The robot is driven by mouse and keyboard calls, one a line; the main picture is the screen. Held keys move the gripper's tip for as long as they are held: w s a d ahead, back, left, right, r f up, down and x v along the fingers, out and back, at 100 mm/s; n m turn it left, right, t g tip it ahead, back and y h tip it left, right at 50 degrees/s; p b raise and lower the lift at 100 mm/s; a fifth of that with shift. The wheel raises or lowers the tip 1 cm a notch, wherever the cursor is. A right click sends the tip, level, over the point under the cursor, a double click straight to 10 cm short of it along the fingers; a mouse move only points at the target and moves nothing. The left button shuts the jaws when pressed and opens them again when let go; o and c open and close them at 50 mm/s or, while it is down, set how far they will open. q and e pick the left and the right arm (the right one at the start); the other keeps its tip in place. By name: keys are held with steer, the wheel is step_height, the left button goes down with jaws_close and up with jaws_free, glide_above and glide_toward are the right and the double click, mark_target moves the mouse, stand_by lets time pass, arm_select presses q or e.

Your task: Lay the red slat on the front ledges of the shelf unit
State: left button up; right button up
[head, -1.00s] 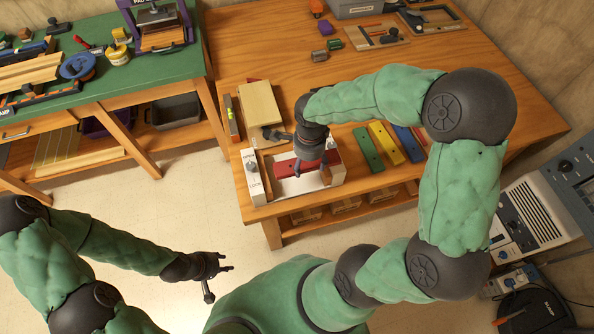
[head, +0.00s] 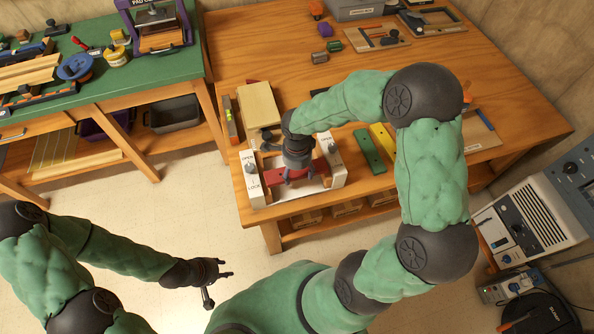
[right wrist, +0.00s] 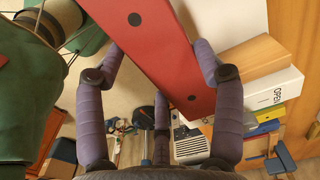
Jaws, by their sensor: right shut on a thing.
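The shelf unit (head: 251,180) is a small box with white side panels marked OPEN and LOCK, at the front left of the wooden table. My right gripper (head: 297,176) is over its front, shut on the red slat (head: 317,181). The slat spans crosswise between the side panels, partly hidden by the gripper. I cannot tell whether it touches the ledges. In the right wrist view, the slat (right wrist: 160,45) with dark holes runs between my right gripper's (right wrist: 160,90) purple fingers. My left gripper (head: 226,268) is open and empty, above the floor, away from the table.
A green slat (head: 369,151) and a yellow slat (head: 383,138) lie right of the unit, partly behind my right arm. A pale wooden block (head: 258,104) lies behind the unit. A green-topped bench (head: 130,75) stands at the left. Open floor lies in front.

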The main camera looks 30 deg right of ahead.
mark_target(297, 173)
steer(key=shift+f+b, duration=0.3)
steer(key=shift+b, duration=0.1)
steer(key=shift+f+b, duration=0.35)
steer(key=shift+b, duration=0.05)
steer(key=o, duration=1.2)
steer(key=shift+r, duration=0.1)
steer(key=shift+r+p, duration=0.4)
steer(key=shift+p, duration=0.2)
step_height(297, 173, up, 12)
steer(key=p, duration=0.3)
steer(key=shift+r+p, duration=0.2)
steer(key=shift+p, duration=0.2)
